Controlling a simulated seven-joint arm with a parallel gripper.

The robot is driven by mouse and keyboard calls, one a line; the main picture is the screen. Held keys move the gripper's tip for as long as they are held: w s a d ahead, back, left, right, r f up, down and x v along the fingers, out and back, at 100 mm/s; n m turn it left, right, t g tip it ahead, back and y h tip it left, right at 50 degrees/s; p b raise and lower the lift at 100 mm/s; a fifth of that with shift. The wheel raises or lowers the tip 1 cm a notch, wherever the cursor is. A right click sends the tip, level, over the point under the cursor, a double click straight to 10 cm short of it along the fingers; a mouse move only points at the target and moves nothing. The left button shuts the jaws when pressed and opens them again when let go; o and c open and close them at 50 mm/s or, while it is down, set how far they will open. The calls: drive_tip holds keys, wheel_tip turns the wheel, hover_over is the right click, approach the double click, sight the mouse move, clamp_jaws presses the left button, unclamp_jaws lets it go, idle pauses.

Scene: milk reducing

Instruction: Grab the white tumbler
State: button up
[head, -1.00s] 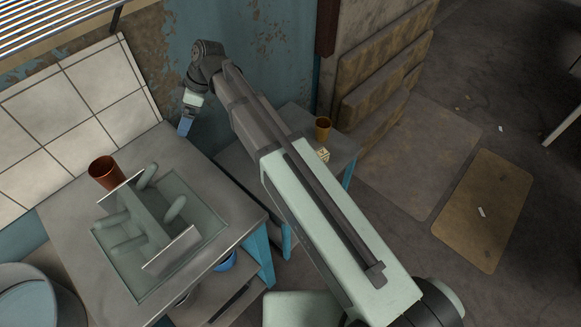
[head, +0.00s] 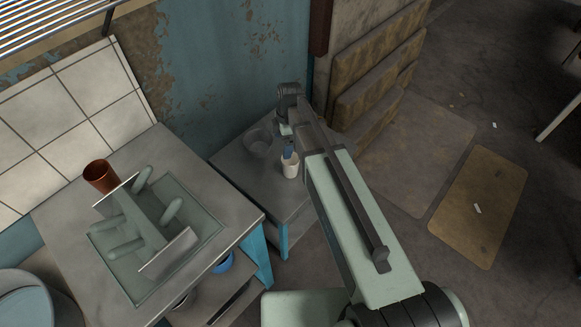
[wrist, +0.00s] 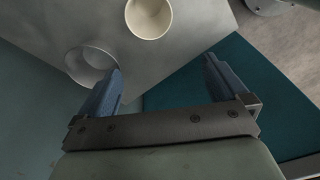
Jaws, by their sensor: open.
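The white tumbler (head: 290,170) stands upright on the low grey side table. In the wrist view the tumbler (wrist: 149,18) is at the top edge, partly cut off, beyond my fingertips and not between them. My gripper (wrist: 163,65) is open and empty, its two blue fingers spread apart. In the head view my gripper (head: 289,150) appears just over the tumbler's rim; the exact height gap cannot be told.
A grey round container (head: 258,141) stands left of the tumbler; it also shows near my left finger in the wrist view (wrist: 91,66). The side table (head: 228,161) adjoins a higher table (head: 222,188) with a rack and a copper cup (head: 101,175).

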drive_tip(key=d+n+h, duration=0.1)
drive_tip(key=d+n, duration=0.1)
drive_tip(key=n, duration=0.6)
approach(290, 162)
drive_tip(key=shift+t, duration=0.4)
drive_tip(key=shift+s+a+f, duration=0.1)
drive_tip(key=shift+s+f, duration=0.45)
drive_tip(key=shift+f, duration=0.5)
drive_tip(key=shift+s+f, duration=0.6)
drive_tip(key=shift+f, duration=0.45)
drive_tip(key=shift+s+a+f, duration=0.1)
drive_tip(key=shift+s+f, duration=0.45)
drive_tip(key=shift+f, duration=0.55)
drive_tip(key=shift+c, duration=0.4)
drive_tip(key=c, duration=1)
drive_tip(key=shift+r, duration=0.15)
